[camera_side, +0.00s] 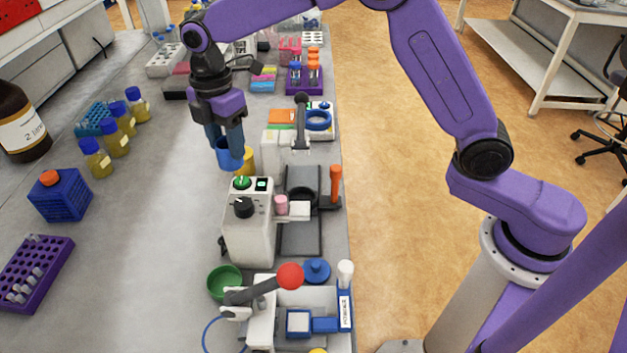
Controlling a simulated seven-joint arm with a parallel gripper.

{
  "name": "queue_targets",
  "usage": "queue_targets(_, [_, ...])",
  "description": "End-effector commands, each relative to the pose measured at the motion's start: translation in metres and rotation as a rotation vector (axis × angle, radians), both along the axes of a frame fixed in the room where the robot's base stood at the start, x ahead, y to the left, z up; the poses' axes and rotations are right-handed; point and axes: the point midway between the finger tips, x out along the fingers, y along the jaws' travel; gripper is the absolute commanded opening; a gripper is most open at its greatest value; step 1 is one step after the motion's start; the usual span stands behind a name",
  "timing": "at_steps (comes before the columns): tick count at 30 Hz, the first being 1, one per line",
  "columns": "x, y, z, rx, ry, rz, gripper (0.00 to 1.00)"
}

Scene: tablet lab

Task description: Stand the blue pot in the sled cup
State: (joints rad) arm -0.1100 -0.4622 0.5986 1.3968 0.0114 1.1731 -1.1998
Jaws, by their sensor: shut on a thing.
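The blue pot (229,158) is between the fingers of my gripper (226,143), which is shut on it. The pot hangs about upright, to the left of and behind the white control box. What is beneath it is hard to tell. A round dark cup (302,196) sits on a dark flat track (300,238) right of the control box; it looks like the sled cup. My gripper is up and to the left of that cup, well apart from it. The inside of the cup is too small to make out.
The white control box (248,230) with a green button and black knob stands between pot and track. A yellow pot (246,161) is close beside the blue pot. An orange-handled lever (336,183) rises right of the track. Bare bench (160,240) lies left.

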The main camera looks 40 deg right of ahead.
Motion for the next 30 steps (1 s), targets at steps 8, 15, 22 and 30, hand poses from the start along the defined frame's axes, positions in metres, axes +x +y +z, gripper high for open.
queue_targets(8, [0.000, 0.000, 0.000, 0.000, 0.000, 0.000, 0.21])
queue_targets(15, [-0.001, -0.001, 0.000, 0.000, 0.000, 0.000, 0.21])
queue_targets(22, [-0.018, -0.015, 0.001, 0.000, -0.001, -0.001, 0.21])
queue_targets(30, [-0.061, -0.047, -0.002, 0.001, -0.003, -0.001, 0.21])
